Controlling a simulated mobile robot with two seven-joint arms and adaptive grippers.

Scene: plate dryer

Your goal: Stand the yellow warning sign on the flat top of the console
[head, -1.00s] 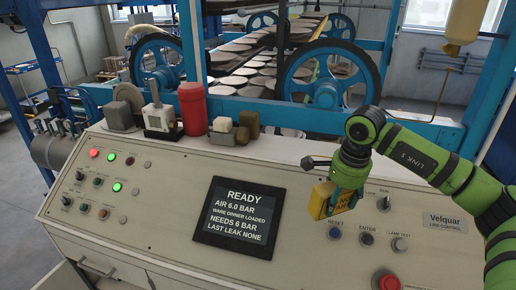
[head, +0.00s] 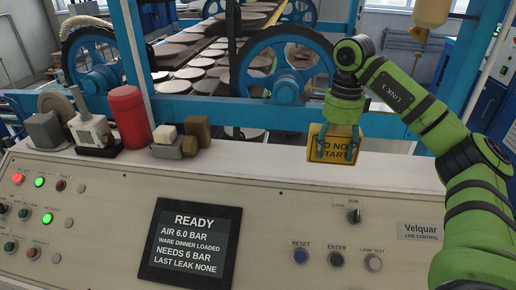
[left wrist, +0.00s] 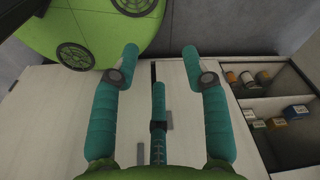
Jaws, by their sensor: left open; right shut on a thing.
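The yellow warning sign (head: 334,150) reads "DO NOT START" in the head view. My right gripper (head: 338,146) is shut on it, with teal fingers over its front, and holds it upright at the back edge of the console. Whether the sign's lower edge touches the surface I cannot tell. The console's flat top (head: 265,168) is a pale strip behind the sloping control panel. My left gripper (left wrist: 160,65) is open and empty in the left wrist view, in front of pale cabinet doors; it is not in the head view.
A red cylinder (head: 127,117), a grey block (head: 45,131), a white device (head: 92,132) and small blocks (head: 180,143) stand on the left of the top. The top between them and the sign is clear. An open compartment (left wrist: 265,110) holds small boxes and jars.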

